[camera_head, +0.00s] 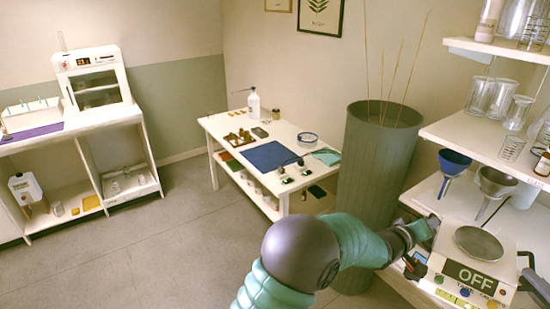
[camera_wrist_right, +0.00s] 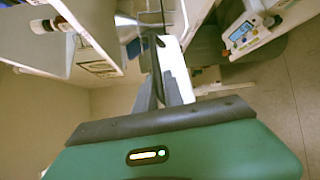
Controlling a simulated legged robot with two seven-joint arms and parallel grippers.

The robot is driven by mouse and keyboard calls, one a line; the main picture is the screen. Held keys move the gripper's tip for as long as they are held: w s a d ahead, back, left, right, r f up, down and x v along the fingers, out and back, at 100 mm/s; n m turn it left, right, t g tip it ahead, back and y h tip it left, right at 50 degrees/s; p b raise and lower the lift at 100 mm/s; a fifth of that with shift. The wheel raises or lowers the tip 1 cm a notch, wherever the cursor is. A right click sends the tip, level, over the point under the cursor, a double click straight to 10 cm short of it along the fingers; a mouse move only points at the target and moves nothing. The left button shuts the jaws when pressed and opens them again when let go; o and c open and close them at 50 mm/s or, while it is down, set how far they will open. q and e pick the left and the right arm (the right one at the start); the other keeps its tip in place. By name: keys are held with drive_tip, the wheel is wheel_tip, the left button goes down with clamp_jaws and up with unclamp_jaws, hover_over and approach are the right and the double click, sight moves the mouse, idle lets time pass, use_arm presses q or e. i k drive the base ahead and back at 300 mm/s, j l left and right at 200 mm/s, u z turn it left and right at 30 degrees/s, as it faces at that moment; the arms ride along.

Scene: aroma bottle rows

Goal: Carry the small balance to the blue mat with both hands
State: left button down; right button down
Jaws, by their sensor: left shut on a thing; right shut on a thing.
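The small balance (camera_head: 462,262) is a white box with a round grey pan, a dark OFF sign and coloured buttons. It is at the right of the head view, at the shelf unit; I cannot tell whether its base touches the shelf. My left gripper (camera_head: 431,224) is shut at its left side. My right gripper (camera_head: 530,276) is shut at its right side, partly cut off by the picture edge. In the right wrist view its dark fingers (camera_wrist_right: 163,88) close on a white edge (camera_wrist_right: 175,65). The blue mat (camera_head: 268,156) lies on the low white table.
The low white table (camera_head: 222,124) also bears small bottles, a brown tray and a teal cloth. A tall grey-green bin (camera_head: 375,165) with sticks stands between table and shelves. Funnels (camera_head: 494,182) and glassware stand near the balance. The grey floor (camera_head: 160,235) at left is clear.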

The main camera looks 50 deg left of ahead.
sight(270, 156)
drive_tip(key=u, duration=2.75)
drive_tip(key=i+l+u, duration=0.25)
drive_tip(key=i+l, duration=1)
drive_tip(key=i, duration=0.2)
drive_tip(key=i+l, duration=0.25)
drive_tip(key=i, duration=0.2)
drive_tip(key=i+l, duration=0.2)
drive_tip(key=i, duration=0.2)
drive_tip(key=i+z, duration=0.1)
drive_tip(key=i, duration=0.5)
drive_tip(key=i+j+z, duration=0.1)
drive_tip(key=i, duration=0.5)
drive_tip(key=i+j+z, duration=0.1)
drive_tip(key=z, duration=2.4)
